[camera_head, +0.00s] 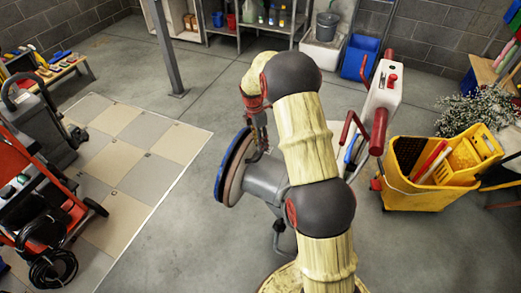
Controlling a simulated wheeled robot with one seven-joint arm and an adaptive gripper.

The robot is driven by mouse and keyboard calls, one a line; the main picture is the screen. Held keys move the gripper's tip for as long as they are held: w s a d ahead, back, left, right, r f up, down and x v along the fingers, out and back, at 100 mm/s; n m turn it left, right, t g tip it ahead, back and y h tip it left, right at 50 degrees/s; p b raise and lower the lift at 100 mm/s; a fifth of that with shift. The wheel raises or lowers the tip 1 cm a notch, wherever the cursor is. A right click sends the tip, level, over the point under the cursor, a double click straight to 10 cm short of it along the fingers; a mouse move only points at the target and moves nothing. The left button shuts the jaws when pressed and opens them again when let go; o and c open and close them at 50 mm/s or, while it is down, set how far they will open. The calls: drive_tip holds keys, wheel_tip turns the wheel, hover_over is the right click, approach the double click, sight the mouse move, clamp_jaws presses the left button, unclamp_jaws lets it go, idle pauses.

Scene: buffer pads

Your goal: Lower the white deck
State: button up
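A floor machine stands tipped in the middle, its round head (229,166) on edge with a blue pad face turned left. Its grey body (266,178) is partly hidden behind my arm. A white housing (384,95) with red grips (379,131) shows upper right of it, apparently the same machine's handle end. No other clearly white deck shows, and my arm covers the middle of the machine. My gripper (262,147) points down beside the top edge of the round head, close to it. I cannot tell whether it touches, or whether its fingers are open.
A yellow mop bucket (437,173) stands right of the machine. A blue bin (360,57) and shelves (250,26) are at the back. A metal post (166,50) rises behind.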

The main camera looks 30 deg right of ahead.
drive_tip(key=w+n, duration=0.1)
drive_tip(key=n, duration=0.1)
drive_tip(key=w+d+f+n, duration=0.1)
drive_tip(key=n, duration=0.1)
drive_tip(key=shift+w, duration=0.15)
drive_tip(key=n, duration=0.1)
drive_tip(key=w+n, duration=0.1)
drive_tip(key=shift+d+r+n, duration=0.1)
drive_tip(key=shift+d+n, duration=0.15)
drive_tip(key=shift+n, duration=0.15)
drive_tip(key=f+b, duration=0.1)
drive_tip(key=f, duration=0.1)
drive_tip(key=f+b, duration=0.1)
drive_tip(key=f, duration=0.2)
drive_tip(key=f+b, duration=0.1)
drive_tip(key=f, duration=0.1)
drive_tip(key=shift+s+d+f, duration=0.25)
drive_tip(key=shift+s+f, duration=0.1)
drive_tip(key=shift+c, duration=0.3)
clamp_jaws()
